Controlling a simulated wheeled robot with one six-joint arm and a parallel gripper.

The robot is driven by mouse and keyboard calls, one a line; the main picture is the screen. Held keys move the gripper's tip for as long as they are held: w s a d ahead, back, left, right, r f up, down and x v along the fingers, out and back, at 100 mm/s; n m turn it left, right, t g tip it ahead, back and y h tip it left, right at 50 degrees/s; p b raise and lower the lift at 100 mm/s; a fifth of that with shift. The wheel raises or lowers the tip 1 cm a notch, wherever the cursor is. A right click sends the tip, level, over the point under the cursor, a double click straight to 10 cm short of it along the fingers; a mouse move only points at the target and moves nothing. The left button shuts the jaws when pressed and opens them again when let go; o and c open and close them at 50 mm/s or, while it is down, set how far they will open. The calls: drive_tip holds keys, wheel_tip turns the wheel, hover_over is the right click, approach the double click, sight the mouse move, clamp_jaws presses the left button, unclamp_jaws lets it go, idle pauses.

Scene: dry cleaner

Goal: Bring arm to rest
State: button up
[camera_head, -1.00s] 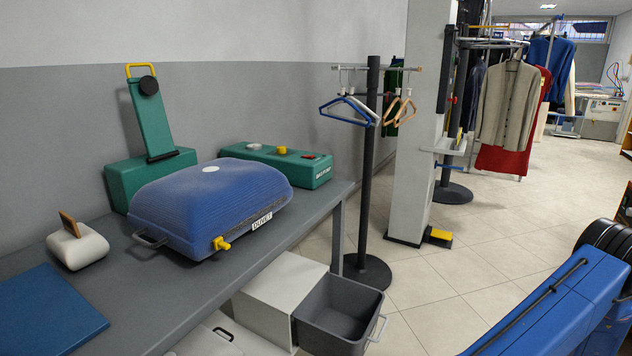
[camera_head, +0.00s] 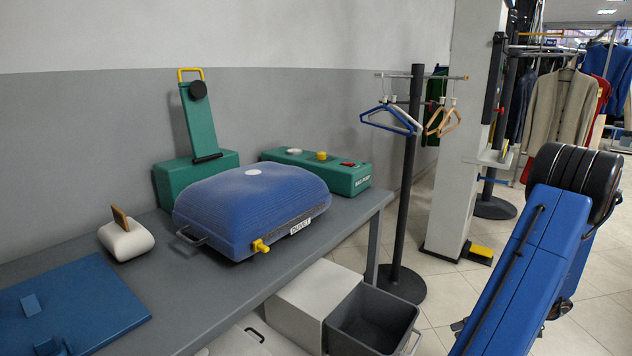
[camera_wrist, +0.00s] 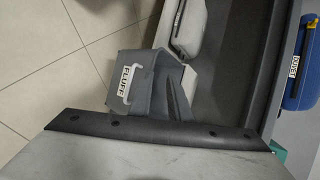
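My blue arm (camera_head: 520,260) shows at the right of the head view, raised, with its black joint (camera_head: 573,182) at the top. It stands in front of the tiled floor and the far clothes. The wrist view looks down on a grey bin labelled FLUFF (camera_wrist: 137,97), standing beside the table; the bin also shows in the head view (camera_head: 370,318).
A grey table (camera_head: 225,300) along the wall bears a blue DUVET case (camera_head: 250,205), green boxes (camera_head: 333,178), a white holder (camera_head: 126,240) and a blue board (camera_head: 85,300). A hanger stand (camera_head: 408,200) and a white pillar (camera_head: 462,140) stand beyond. Floor is open behind my arm.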

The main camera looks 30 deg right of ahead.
drive_tip(key=w+a+r+n+g+h, duration=0.25)
drive_tip(key=w+a+r, duration=0.4)
drive_tip(key=a, duration=0.45)
drive_tip(key=w+a+r+n+g+h, duration=0.15)
drive_tip(key=w+a+r+g, duration=0.3)
drive_tip(key=a+r, duration=0.5)
drive_tip(key=s+a+r+n+t+h, duration=0.1)
drive_tip(key=s+a+r, duration=0.1)
drive_tip(key=a, duration=0.6)
drive_tip(key=s+a+r+n+t+h, duration=0.2)
drive_tip(key=s+a+r, duration=0.1)
drive_tip(key=a, duration=0.4)
drive_tip(key=s+a+r+n+t+h, duration=0.1)
drive_tip(key=s+a+r+n+h, duration=0.1)
drive_tip(key=a, duration=0.6)
drive_tip(key=shift+s+a+r+t, duration=0.3)
drive_tip(key=shift+s+r, duration=0.15)
drive_tip(key=shift+s, duration=0.5)
